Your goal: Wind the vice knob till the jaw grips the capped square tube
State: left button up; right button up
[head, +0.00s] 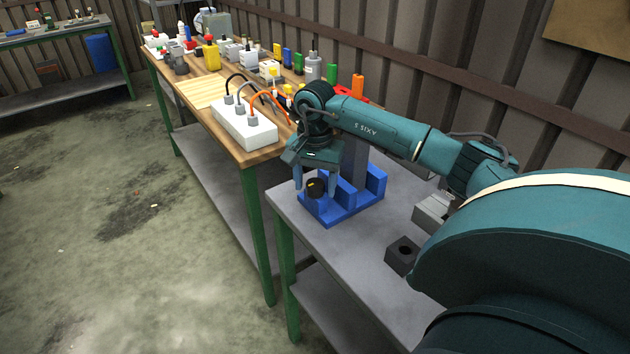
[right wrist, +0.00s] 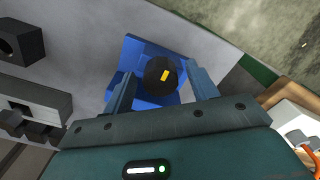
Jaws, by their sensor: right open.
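The blue vice (head: 345,210) stands near the corner of the grey table, and its blue body (right wrist: 133,54) also shows in the right wrist view. Its round black knob (head: 316,189) has a yellow mark and faces the camera in the right wrist view (right wrist: 153,80). My right gripper (head: 315,184) is open, with one finger on each side of the knob; I cannot tell whether they touch it. A grey upright piece (head: 356,160), seemingly the square tube, stands in the vice behind my gripper. Its top and any cap are hidden by my arm. My left gripper is not in view.
A dark block with a hole (head: 403,255) and a grey metal fixture (head: 433,212) lie on the grey table (head: 330,256) to the right. A wooden bench (head: 245,156) alongside holds a white box (head: 243,124) with cables and several bottles. Free table lies before the vice.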

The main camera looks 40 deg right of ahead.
jog(key=shift+c, duration=0.2)
jog(key=c, duration=0.9)
jog(key=shift+c, duration=0.2)
jog(key=shift+m, duration=0.3)
jog(key=m, duration=0.9)
jog(key=shift+w+m, duration=0.1)
jog(key=shift+m, duration=0.3)
jog(key=m, duration=0.5)
jog(key=shift+d+m+p, duration=0.1)
jog(key=shift+m+p, duration=0.3)
jog(key=shift+m, duration=2.1)
